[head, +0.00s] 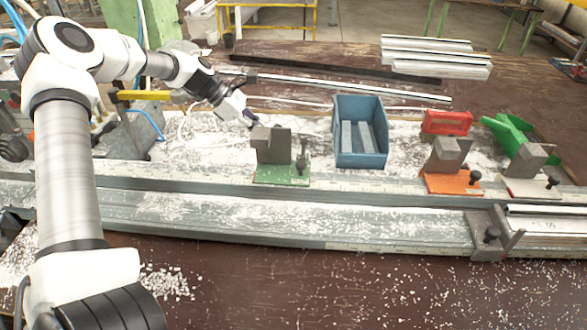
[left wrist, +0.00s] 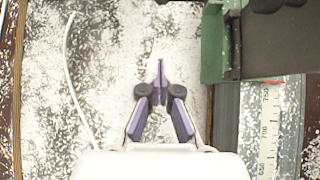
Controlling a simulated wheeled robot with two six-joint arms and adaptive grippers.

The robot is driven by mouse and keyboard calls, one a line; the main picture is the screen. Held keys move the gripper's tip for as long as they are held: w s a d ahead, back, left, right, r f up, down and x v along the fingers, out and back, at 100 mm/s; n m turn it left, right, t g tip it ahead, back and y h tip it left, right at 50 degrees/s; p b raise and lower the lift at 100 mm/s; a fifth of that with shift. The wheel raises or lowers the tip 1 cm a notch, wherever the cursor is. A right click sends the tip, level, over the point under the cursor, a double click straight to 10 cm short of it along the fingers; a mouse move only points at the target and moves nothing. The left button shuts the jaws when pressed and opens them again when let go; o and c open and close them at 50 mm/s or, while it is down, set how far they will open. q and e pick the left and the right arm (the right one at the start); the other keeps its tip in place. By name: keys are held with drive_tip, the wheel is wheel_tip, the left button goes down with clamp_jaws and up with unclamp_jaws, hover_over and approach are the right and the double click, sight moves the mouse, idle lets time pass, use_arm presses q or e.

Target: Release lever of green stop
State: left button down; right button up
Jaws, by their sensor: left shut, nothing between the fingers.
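The green stop (head: 282,175) has a green base plate and a grey block, and sits on the grey rail left of the blue bin. Its lever (head: 302,163), dark with a round knob, stands upright at the right side of the block. My left gripper (head: 251,121) is shut and empty, a little behind and left of the block, apart from the lever. In the left wrist view my purple fingertips (left wrist: 160,68) meet over the white-speckled surface. Part of the green stop (left wrist: 214,45) shows there at the upper right, beside the fingers. My right gripper is not in view.
A blue bin (head: 372,160) with grey bars stands right of the green stop. An orange stop (head: 451,185) and a white-based stop (head: 532,188) sit further right. A red box (head: 447,114) and metal profiles (head: 430,45) lie behind. A scale (left wrist: 268,130) runs along the rail.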

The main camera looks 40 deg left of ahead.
sight(303, 150)
use_arm(q)
drive_tip(key=shift+f, duration=0.5)
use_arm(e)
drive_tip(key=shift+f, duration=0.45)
use_arm(q)
drive_tip(key=b+x, duration=0.1)
drive_tip(key=x, duration=0.9)
drive_tip(key=shift+w+d+f, duration=0.1)
drive_tip(key=shift+d+f, duration=0.05)
drive_tip(key=shift+f, duration=0.15)
drive_tip(key=r, duration=0.1)
drive_tip(key=d+r, duration=0.1)
drive_tip(key=r+p, duration=0.1)
drive_tip(key=r, duration=0.1)
drive_tip(key=shift+w+d, duration=0.2)
drive_tip(key=shift+w, duration=0.2)
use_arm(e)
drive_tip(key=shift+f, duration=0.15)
